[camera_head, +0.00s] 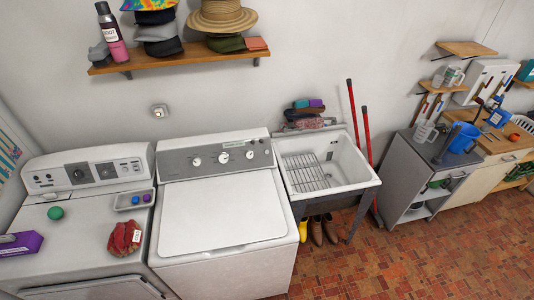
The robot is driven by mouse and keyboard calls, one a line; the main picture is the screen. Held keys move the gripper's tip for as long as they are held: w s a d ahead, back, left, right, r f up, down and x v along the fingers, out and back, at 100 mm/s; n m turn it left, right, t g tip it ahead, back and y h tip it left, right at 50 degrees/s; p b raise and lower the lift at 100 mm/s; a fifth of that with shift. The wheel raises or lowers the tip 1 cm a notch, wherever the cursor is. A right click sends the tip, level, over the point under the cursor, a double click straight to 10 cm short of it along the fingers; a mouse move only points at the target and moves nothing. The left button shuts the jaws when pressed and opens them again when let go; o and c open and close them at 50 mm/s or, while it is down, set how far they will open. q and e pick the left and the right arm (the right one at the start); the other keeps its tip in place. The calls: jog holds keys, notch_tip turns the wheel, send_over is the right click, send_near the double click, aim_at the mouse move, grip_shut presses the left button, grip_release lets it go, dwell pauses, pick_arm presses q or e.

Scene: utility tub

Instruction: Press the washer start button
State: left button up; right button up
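The washer (222,212) is a white top-loading machine in the middle of the camera_head view, with its lid shut. Its grey control panel (215,157) runs along the back edge. The panel carries several round pale knobs, among them one at the middle (223,158) and one at the right (250,154). Small marks lie near the panel's right end, but they are too small to tell which is the start button. Neither of my grippers is in view, and nothing covers the panel.
A second white machine (84,215) stands left of the washer, with a green ball (55,213), a red cloth item (124,238) and a purple box (20,243) on top. A utility sink (343,186) stands at the right. A shelf (180,57) with hats hangs above.

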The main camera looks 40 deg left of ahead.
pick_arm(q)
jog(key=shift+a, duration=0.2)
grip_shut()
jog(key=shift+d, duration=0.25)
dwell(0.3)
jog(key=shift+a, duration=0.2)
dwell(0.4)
